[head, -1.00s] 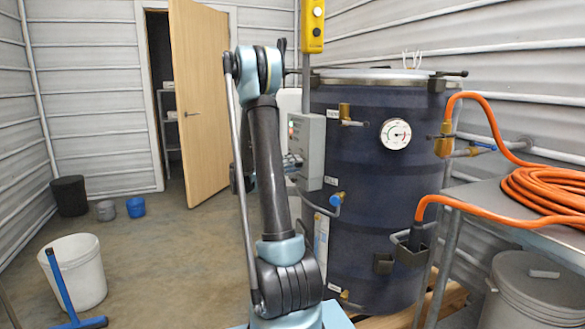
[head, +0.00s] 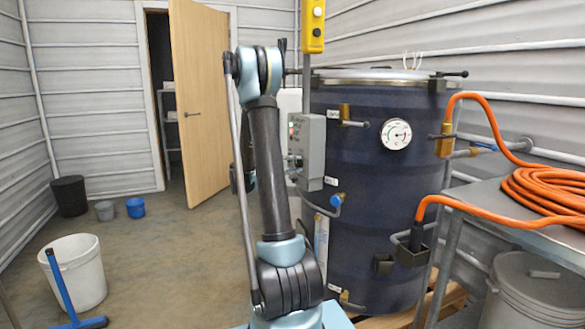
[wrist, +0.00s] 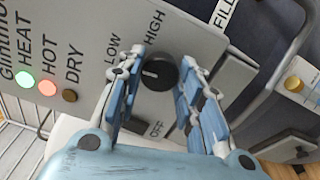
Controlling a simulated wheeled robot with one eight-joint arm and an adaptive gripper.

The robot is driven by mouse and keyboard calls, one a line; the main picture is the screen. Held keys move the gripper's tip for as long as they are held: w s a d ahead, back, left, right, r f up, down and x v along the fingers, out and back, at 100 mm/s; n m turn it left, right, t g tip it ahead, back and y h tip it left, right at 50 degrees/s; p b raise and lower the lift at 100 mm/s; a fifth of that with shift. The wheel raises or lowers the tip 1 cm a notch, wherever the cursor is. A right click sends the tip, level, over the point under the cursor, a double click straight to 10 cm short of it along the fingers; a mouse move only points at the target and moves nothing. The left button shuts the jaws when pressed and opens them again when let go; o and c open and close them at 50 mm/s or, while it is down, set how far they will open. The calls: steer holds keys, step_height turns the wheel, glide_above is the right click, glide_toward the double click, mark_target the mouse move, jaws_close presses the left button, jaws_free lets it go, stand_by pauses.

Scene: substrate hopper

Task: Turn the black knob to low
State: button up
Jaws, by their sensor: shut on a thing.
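The black knob (wrist: 158,72) is on a grey control panel in the wrist view. It sits between the two blue-padded fingers of my gripper (wrist: 160,85), which is shut on it. Labels LOW (wrist: 112,50), HIGH (wrist: 154,23) and OFF (wrist: 156,128) surround the knob. A pale mark shows on the knob's left part, but its exact setting is hard to read. In the head view, the grey control box (head: 309,150) is mounted beside the dark blue tank; my arm hides much of my gripper, and the knob cannot be made out.
The dark blue tank (head: 365,215) stands right of my arm, with valves and a dial gauge (head: 396,134). An orange hose (head: 545,188) lies coiled on a metal table at right. Indicator lights (wrist: 47,87) line the panel.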

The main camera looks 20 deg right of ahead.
steer(key=shift+s+f, duration=0.15)
steer(key=o, duration=1.1)
steer(key=shift+c, duration=0.2)
steer(key=s+a, duration=0.1)
steer(key=a, duration=1.1)
steer(key=shift+s, duration=0.25)
steer(key=shift+d, duration=0.1)
